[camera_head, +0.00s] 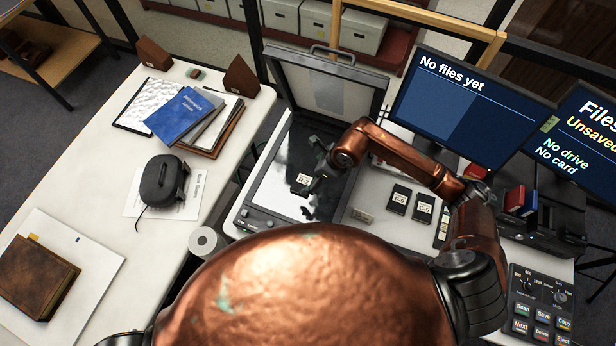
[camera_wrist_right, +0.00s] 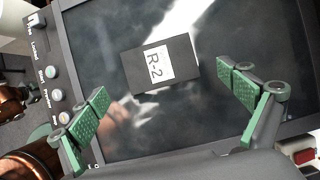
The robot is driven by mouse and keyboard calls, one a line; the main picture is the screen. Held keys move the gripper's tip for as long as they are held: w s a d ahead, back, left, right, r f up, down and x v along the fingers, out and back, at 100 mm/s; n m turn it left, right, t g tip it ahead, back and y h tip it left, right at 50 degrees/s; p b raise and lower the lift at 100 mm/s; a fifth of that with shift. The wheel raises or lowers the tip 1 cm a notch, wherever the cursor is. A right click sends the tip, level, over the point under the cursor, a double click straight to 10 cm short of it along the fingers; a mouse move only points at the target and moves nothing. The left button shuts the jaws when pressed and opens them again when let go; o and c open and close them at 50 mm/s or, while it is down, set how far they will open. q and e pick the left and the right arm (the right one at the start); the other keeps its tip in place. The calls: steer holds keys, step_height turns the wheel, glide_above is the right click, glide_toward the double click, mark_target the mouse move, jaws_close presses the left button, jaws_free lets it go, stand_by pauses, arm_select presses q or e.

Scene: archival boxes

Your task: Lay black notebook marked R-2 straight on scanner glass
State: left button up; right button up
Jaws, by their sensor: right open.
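The black notebook (camera_head: 303,184) has a white R-2 label and appears to lie flat on the scanner glass (camera_head: 270,190). In the right wrist view the notebook (camera_wrist_right: 188,68) sits with its edges nearly parallel to the glass frame. The scanner lid (camera_head: 325,85) stands raised behind. My right gripper (camera_head: 319,174) is over the glass, just beside the notebook in the head view. In the wrist view the green-padded fingers of the right gripper (camera_wrist_right: 164,104) are spread wide and empty, with the notebook apart from both. My left gripper is out of view.
Two small black notebooks (camera_head: 397,199) (camera_head: 424,208) lie right of the scanner. A monitor (camera_head: 465,110) reads "No files yet". A button panel (camera_head: 540,305) is at lower right. The left table holds a blue book (camera_head: 184,115), a black case (camera_head: 163,181) and a brown book (camera_head: 37,275).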

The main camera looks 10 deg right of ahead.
steer(key=v, duration=0.7)
steer(key=shift+r, duration=0.3)
steer(key=shift+s+d+f, duration=0.1)
steer(key=shift+s, duration=0.05)
